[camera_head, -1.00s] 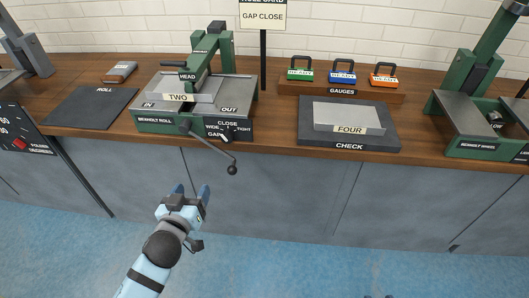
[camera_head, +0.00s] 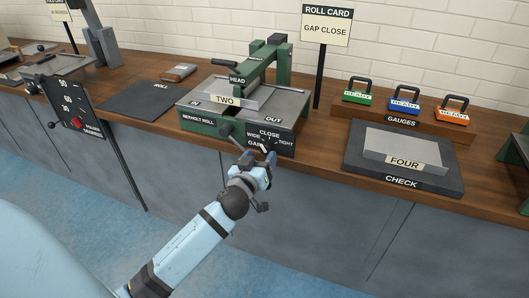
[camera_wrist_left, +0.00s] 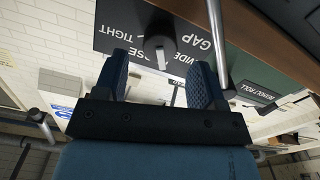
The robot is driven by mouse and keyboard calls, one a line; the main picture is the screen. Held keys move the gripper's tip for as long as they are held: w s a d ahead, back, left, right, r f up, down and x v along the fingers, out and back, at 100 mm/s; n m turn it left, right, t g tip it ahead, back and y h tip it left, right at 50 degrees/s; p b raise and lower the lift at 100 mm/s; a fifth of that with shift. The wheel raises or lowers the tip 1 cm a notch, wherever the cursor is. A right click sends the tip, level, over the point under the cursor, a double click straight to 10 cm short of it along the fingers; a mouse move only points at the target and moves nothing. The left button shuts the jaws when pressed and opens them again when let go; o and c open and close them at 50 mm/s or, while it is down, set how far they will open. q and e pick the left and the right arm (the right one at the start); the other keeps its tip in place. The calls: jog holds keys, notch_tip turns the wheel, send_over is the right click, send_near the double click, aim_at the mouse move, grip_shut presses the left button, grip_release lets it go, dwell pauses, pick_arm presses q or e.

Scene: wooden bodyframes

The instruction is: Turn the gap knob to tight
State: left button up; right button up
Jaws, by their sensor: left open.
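The panel is lettered WIDE on the left, CLOSE on top and TIGHT on the right. My left gripper (camera_head: 258,163) is open just in front of the panel, and partly covers it in the head view. My right gripper is not in view.
The machine's crank (camera_head: 228,131) hangs close to the left of my gripper. The roll card (camera_head: 326,27) reads GAP CLOSE. The check plate (camera_head: 358,176) lies to the right, below the gauges (camera_head: 404,106). A roll mat (camera_head: 150,101) lies to the left.

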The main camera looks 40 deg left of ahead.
aim_at(265, 150)
pick_arm(q)
jog(key=shift+x, duration=1.6)
jog(key=shift+d, duration=0.1)
jog(key=c, duration=0.9)
